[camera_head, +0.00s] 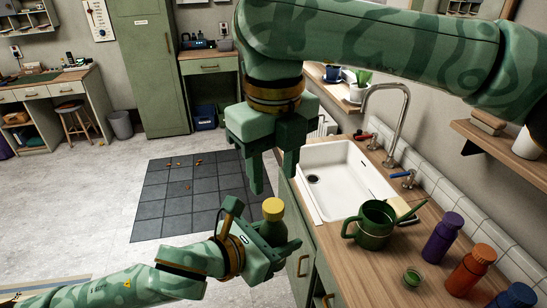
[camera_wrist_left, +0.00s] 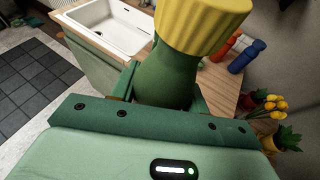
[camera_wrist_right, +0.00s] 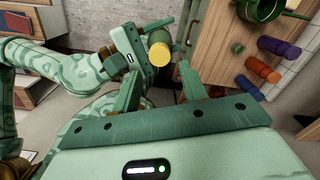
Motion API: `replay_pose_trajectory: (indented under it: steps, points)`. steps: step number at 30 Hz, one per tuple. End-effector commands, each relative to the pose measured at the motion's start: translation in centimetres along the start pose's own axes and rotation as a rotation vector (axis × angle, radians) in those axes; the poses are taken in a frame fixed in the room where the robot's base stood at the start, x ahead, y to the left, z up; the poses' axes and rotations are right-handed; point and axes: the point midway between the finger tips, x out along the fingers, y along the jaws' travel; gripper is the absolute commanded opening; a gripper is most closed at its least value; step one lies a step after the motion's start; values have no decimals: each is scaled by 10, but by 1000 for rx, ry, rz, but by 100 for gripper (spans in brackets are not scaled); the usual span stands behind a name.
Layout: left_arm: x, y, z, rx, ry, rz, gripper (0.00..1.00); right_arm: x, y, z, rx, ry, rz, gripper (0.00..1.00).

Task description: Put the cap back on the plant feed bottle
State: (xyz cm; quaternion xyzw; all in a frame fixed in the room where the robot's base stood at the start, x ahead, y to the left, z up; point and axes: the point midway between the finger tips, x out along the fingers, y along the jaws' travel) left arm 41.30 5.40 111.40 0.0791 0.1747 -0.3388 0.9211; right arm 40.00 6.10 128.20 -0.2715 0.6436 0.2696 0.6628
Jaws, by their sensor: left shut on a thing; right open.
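The dark green bottle (camera_head: 273,229) is upright in my left gripper (camera_head: 266,235), which is shut on its body, in front of the counter. A yellow ribbed cap (camera_head: 272,207) sits on the bottle's top; it is large in the left wrist view (camera_wrist_left: 203,22). I cannot tell whether it is tight. My right gripper (camera_head: 272,180) is open and empty, fingers down, above the cap. In the right wrist view the cap (camera_wrist_right: 158,47) shows just beyond the open fingertips, apart from them. A small green cup-like piece (camera_head: 412,278) lies on the counter.
The wooden counter (camera_head: 385,270) on the right bears a green watering can (camera_head: 372,226), a purple bottle (camera_head: 442,238), an orange bottle (camera_head: 470,272) and a blue bottle (camera_head: 512,297). A white sink (camera_head: 345,165) with a tap stands behind. The floor left is open.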

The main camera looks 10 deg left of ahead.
Motion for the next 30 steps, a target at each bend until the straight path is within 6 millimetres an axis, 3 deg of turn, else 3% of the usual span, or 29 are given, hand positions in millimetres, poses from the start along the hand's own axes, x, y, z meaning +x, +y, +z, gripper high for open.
replay_pose_trajectory:
  steps: [6, 12, 24, 28, 30]
  points:
    - [0, 0, 0, 0, -1, 0, 0, 36, 0, -1, -1, 2, 1, 43]
    - [0, 0, 0, 0, -1, 0, 0, 58, 0, 0, 2, 1, 1, 43]
    - [0, 0, 0, 0, -1, 0, 0, 64, 0, 0, 1, -1, 0, 43]
    - [0, 0, 0, 0, -1, 0, 0, 64, 0, 0, 1, -1, -1, 7]
    - [0, 0, 0, 0, -1, 0, 0, 64, 0, 0, 1, -1, -1, 3]
